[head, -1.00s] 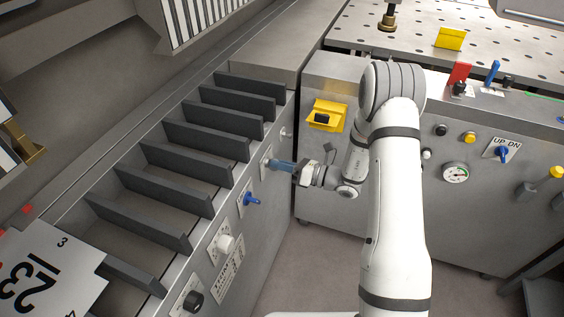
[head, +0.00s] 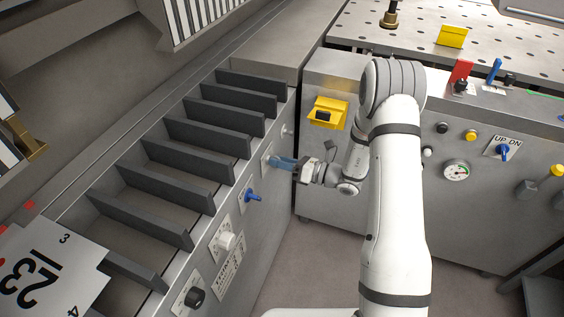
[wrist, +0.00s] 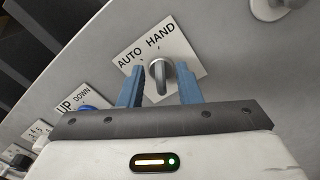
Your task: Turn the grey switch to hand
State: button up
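The grey switch (wrist: 159,74) sits on a white AUTO/HAND plate (wrist: 181,42) on the front of the grey panel. Its handle lies roughly between the two words, pointing down in the wrist view; I cannot tell its exact setting. My gripper (wrist: 160,88) is open, with one blue finger on each side of the switch and a visible gap on both sides. In the head view, my gripper (head: 272,162) reaches left to the panel, and its fingers hide the switch there.
A blue UP/DOWN switch (head: 253,196) is beside it, with a white knob (head: 226,240) and a black knob (head: 194,298) further along the panel. A round grey part (wrist: 268,8) is above right in the wrist view. A yellow box (head: 327,112) is on the adjoining cabinet.

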jog(key=v, duration=0.7)
jog(key=shift+s+d, duration=0.15)
jog(key=shift+d, duration=0.2)
jog(key=shift+r, duration=0.1)
